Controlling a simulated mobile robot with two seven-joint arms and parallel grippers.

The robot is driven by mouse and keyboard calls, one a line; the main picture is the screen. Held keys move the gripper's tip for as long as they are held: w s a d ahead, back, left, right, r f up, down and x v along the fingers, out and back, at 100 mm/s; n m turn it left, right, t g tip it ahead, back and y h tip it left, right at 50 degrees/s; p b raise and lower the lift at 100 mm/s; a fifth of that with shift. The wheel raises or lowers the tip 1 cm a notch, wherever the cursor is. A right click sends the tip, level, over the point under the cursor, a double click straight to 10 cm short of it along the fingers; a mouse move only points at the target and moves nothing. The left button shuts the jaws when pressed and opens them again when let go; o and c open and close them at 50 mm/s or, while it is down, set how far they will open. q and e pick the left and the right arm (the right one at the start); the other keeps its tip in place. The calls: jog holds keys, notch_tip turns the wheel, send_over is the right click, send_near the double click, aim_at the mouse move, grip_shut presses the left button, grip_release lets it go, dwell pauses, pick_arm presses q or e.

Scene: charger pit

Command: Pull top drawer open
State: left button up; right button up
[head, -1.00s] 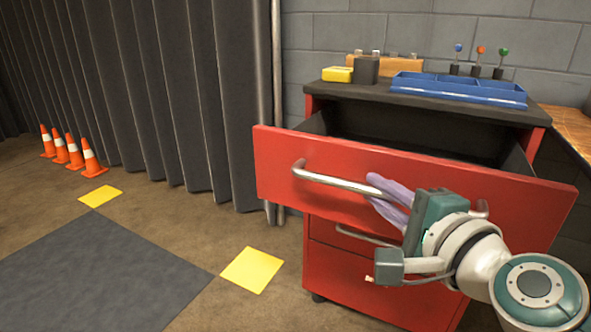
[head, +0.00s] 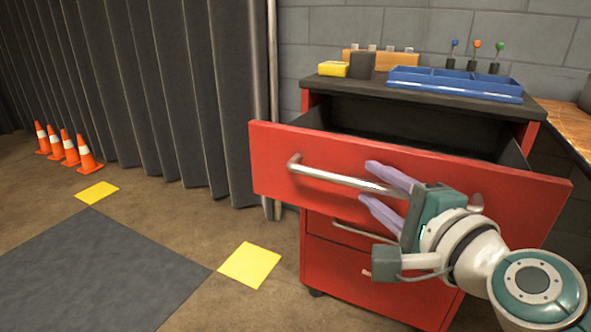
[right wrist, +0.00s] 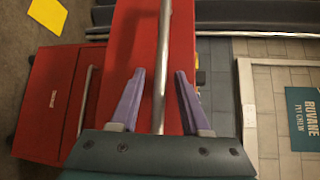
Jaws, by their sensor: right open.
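The red top drawer (head: 275,165) of the tool cabinet (head: 345,267) stands pulled well out, its dark inside showing. Its silver bar handle (head: 330,178) runs across the front; part of it is hidden behind my right gripper. My right gripper (head: 375,187) is open, its purple fingers above and below the handle. In the right wrist view the handle (right wrist: 162,70) passes between the two spread fingers (right wrist: 158,98), with gaps on both sides. My left gripper is not in view.
On the cabinet top are a blue tray (head: 455,90), a yellow box (head: 333,69) and a dark cup (head: 362,66). Lower drawers are shut. Orange cones (head: 70,148) stand by the dark curtain (head: 165,90) at left.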

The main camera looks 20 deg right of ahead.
jog(key=s+r, duration=0.1)
jog(key=s, duration=0.8)
jog(key=shift+s+a+r+p, duration=0.15)
jog(key=shift+s+a+p, duration=0.15)
jog(key=shift+a+p, duration=0.05)
